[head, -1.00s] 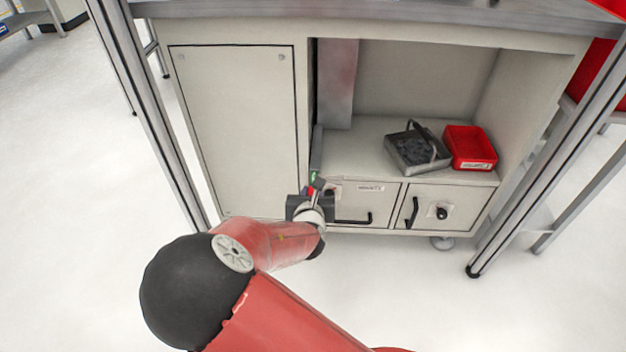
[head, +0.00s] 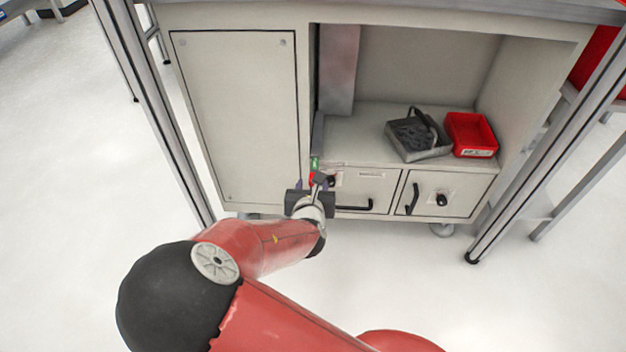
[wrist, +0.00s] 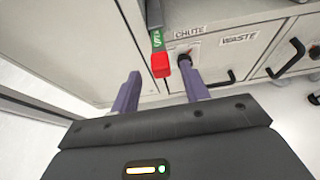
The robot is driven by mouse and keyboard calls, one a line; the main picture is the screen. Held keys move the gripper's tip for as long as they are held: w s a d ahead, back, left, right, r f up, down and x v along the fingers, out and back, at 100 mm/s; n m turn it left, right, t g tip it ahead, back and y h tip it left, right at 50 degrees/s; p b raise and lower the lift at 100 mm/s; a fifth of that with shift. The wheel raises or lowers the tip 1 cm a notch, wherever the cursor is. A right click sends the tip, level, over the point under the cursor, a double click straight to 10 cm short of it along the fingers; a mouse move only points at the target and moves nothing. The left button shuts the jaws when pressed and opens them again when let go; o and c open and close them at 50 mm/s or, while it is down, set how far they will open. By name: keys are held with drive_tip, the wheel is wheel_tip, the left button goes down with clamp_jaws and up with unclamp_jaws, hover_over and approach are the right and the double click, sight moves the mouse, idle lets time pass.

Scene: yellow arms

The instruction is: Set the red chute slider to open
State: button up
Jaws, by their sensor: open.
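The red chute slider (wrist: 160,65) shows in the wrist view as a red block at the lower end of a green strip (wrist: 157,40) with lettering. A label reading CHUTE (wrist: 189,31) is just to its right. My gripper (wrist: 161,82) is open and empty, with one purple finger on each side of the slider in the picture. I cannot tell how far the slider is from the fingertips. In the head view my gripper (head: 315,188) is in front of the cabinet, and it mostly hides the slider (head: 313,180).
A black knob (wrist: 184,60) sits close behind the right finger. Drawers with black handles (head: 352,208) are to the right, one labelled WASTE (wrist: 239,38). A tall closed door (head: 240,115) is on the left.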

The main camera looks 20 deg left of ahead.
drive_tip(key=v, duration=0.4)
drive_tip(key=shift+s+p, duration=0.15)
drive_tip(key=shift+p, duration=0.25)
drive_tip(key=d+m+g+h, duration=0.2)
drive_tip(key=d+m+g, duration=0.2)
drive_tip(key=d+m, duration=0.55)
drive_tip(key=s+d+r+m+g+y+p, duration=0.1)
drive_tip(key=s+d+r+m+g, duration=0.15)
drive_tip(key=d+r+m, duration=0.65)
drive_tip(key=s+d+r+m+g+y+p, duration=0.1)
drive_tip(key=s+d+r+m, duration=0.5)
drive_tip(key=m, duration=0.5)
drive_tip(key=s+d+r+m+h, duration=0.3)
drive_tip(key=s+d+r+m, duration=0.4)
drive_tip(key=r+m, duration=0.1)
drive_tip(key=shift+s+m, duration=0.4)
drive_tip(key=shift+m, duration=0.15)
